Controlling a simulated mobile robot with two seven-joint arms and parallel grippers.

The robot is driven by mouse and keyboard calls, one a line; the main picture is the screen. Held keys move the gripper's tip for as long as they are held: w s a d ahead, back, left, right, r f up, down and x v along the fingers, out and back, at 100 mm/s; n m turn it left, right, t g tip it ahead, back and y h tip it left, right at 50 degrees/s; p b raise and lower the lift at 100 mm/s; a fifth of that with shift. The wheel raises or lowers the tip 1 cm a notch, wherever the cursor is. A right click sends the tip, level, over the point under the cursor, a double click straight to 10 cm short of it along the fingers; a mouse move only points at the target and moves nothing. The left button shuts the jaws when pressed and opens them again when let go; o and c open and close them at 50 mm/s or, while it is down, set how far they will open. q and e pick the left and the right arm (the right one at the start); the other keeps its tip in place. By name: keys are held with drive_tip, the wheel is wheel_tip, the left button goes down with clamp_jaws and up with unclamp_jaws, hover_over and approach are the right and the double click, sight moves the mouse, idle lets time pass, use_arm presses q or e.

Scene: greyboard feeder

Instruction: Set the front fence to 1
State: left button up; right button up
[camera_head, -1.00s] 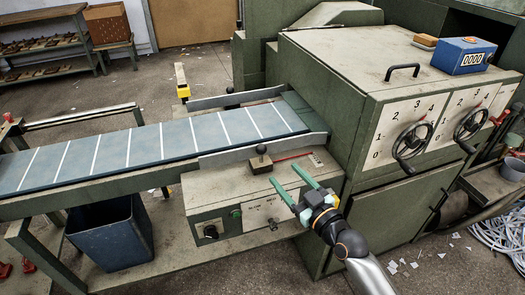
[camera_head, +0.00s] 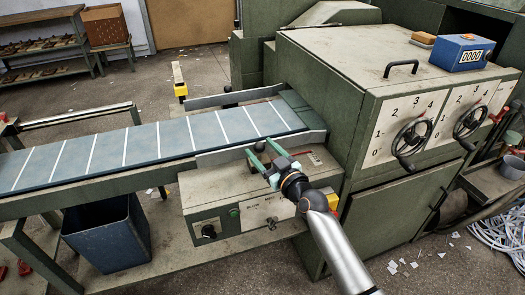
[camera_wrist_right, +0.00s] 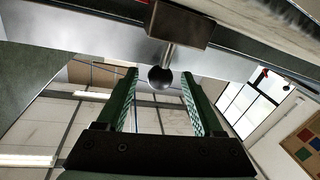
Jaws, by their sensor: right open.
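The front fence (camera_head: 225,156) is the grey metal rail along the near side of the blue belt. Its dark ball knob (camera_head: 259,147) stands on a short stem above the grey-green control box (camera_head: 200,188). In the wrist view the black ball (camera_wrist_right: 160,78) hangs from a brown block (camera_wrist_right: 180,22), between my two green fingers with a gap on each side. My right gripper (camera_head: 263,161) is open around the knob. The gripper hides most of the block and part of the red pointer in the head view. The scale plate (camera_head: 315,158) is too small to read. My left gripper is out of view.
The rear fence (camera_head: 235,97) runs along the belt's far side. The green machine housing (camera_head: 310,90) stands to the right, with two handwheels (camera_head: 411,138) on numbered dials. A switch knob (camera_head: 208,231) is on the box's front. A blue bin (camera_head: 108,235) stands below the belt.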

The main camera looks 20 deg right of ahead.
clamp_jaws()
idle(0.4)
idle(0.9)
